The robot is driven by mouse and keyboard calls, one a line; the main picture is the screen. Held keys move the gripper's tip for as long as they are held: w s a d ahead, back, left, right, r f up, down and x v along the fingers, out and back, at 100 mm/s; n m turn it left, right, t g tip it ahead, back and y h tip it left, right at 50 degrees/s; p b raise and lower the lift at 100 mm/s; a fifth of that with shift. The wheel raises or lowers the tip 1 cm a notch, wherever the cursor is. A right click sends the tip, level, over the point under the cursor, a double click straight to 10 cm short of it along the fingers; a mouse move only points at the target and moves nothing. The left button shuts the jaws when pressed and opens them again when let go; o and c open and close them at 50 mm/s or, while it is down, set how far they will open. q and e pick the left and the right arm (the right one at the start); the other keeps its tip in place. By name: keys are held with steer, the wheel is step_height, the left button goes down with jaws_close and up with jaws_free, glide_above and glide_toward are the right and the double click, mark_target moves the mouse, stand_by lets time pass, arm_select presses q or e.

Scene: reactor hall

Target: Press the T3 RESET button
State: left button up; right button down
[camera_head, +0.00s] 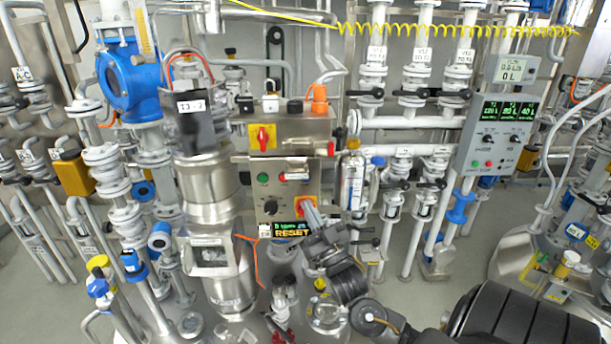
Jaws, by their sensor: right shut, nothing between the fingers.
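A steel control box (256,218) stands in the middle of the view. It carries a green button (263,177), a red button (283,177) and a black rotary knob (269,206). A small display (292,230) at its lower edge shows yellow text with the word RESET. I cannot make out a separate label that marks one button as T3 RESET. My right gripper (309,212) is shut and empty, with its fingertips in front of the box's lower right part. It partly hides a red and yellow control there. I cannot tell whether it touches the panel. My left gripper is not in view.
A steel vessel (203,190) with a T3-2 label stands left of the box. A yellow and red switch (262,138) is on the upper housing. Valves and pipes (410,120) crowd the right, near a grey panel (495,130) with green displays. Grey floor shows below right.

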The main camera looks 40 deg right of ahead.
steer(key=shift+s+r, duration=0.1)
steer(key=shift+r, duration=0.25)
steer(key=shift+d, duration=0.1)
steer(key=shift+w+d+b, duration=0.55)
steer(key=shift+w+d, duration=0.35)
steer(key=shift+w, duration=0.25)
steer(key=shift+w+d+b, duration=0.55)
steer(key=shift+w+d, duration=0.4)
steer(key=shift+w, duration=0.15)
steer(key=shift+w+d+b, duration=0.55)
steer(key=shift+w+d, duration=0.35)
steer(key=shift+w, duration=0.25)
steer(key=shift+w+d, duration=0.25)
steer(key=shift+w, duration=0.05)
